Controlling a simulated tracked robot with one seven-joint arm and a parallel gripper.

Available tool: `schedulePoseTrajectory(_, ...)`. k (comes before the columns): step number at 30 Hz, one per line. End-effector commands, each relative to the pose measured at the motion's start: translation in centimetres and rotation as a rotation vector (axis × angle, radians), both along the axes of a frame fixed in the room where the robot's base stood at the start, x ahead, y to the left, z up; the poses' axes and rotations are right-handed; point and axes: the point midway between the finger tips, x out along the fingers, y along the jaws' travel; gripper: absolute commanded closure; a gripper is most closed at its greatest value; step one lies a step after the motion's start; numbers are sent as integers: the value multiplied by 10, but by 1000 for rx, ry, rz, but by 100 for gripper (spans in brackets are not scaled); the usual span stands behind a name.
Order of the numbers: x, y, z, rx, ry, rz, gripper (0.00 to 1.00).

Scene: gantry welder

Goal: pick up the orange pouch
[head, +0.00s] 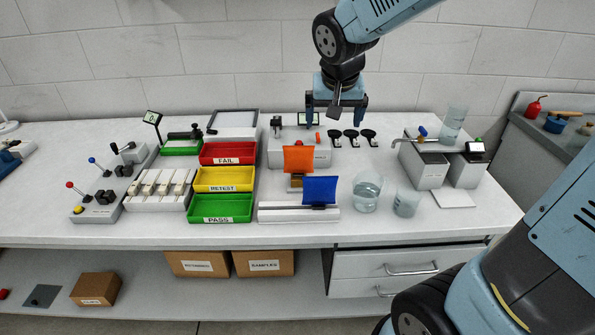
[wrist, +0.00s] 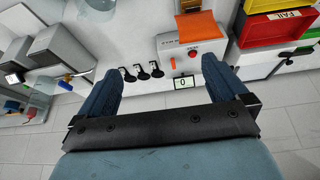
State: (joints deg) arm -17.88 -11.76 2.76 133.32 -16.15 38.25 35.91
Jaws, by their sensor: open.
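The orange pouch (head: 298,159) stands upright on the white bench, at the front of the white machine with a red button (head: 300,150). It also shows at the top of the wrist view (wrist: 200,28), and there it is apart from my fingers. My gripper (head: 336,118) is open and empty, above the back of the bench, behind and to the right of the pouch. In the wrist view my two fingers (wrist: 163,88) are spread wide. A blue pouch (head: 319,190) stands in front of the orange one, on a white rail.
Red, yellow and green trays (head: 226,179) stand left of the pouch. A glass beaker (head: 367,190) and a smaller one (head: 406,202) stand to its right. Several black stands (head: 352,136) and a small display (head: 309,119) are behind. Grey tanks (head: 424,167) stand further right.

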Motion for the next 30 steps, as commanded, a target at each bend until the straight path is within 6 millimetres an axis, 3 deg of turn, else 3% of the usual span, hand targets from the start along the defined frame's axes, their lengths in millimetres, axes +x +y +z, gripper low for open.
schedulePoseTrajectory(1,9,15,-11,-2,9,8,0)
schedulePoseTrajectory(6,29,51,-36,6,16,7,0)
schedulePoseTrajectory(11,38,71,-49,13,18,6,0)
schedulePoseTrajectory(17,45,76,-66,15,20,4,0)
schedulePoseTrajectory(30,69,73,-125,14,20,5,0)
